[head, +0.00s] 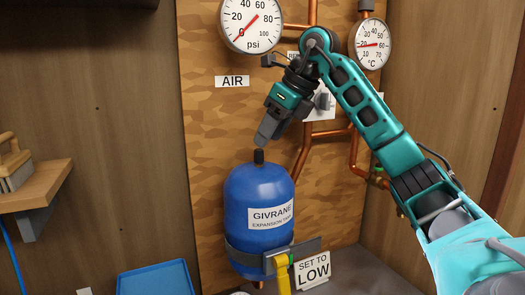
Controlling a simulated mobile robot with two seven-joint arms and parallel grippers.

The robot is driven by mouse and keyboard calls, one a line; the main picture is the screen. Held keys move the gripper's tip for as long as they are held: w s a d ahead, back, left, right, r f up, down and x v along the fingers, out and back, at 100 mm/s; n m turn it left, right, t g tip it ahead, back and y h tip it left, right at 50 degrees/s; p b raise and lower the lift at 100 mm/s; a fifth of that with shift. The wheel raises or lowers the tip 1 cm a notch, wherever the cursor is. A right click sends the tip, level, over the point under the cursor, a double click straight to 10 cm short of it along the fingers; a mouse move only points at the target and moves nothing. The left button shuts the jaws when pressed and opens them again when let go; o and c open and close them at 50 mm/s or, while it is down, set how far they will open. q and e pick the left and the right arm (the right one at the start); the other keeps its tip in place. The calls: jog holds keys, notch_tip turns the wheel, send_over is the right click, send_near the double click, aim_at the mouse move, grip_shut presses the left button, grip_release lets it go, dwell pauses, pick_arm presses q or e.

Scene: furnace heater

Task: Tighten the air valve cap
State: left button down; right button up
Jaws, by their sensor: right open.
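The air valve cap (259,156) is a small black cylinder upright on top of the blue expansion vessel (246,197). An "AIR" label (232,82) is on the board above and left of it. My right gripper (263,139) points down just above the cap, with its fingertips close to the cap's top. It is open and holds nothing. Whether the fingertips touch the cap is too small to tell. My left gripper is out of view.
A pressure gauge (251,22) and a temperature gauge (371,44) hang above. Copper pipes (303,152) run behind my right arm. A yellow handle (282,274) and a "SET TO LOW" sign (312,270) are below. A blue tray (155,279) and a wooden shelf (36,187) are left.

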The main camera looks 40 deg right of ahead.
aim_at(260, 150)
jog(key=shift+x, duration=2.35)
grip_shut()
jog(key=shift+r, duration=0.1)
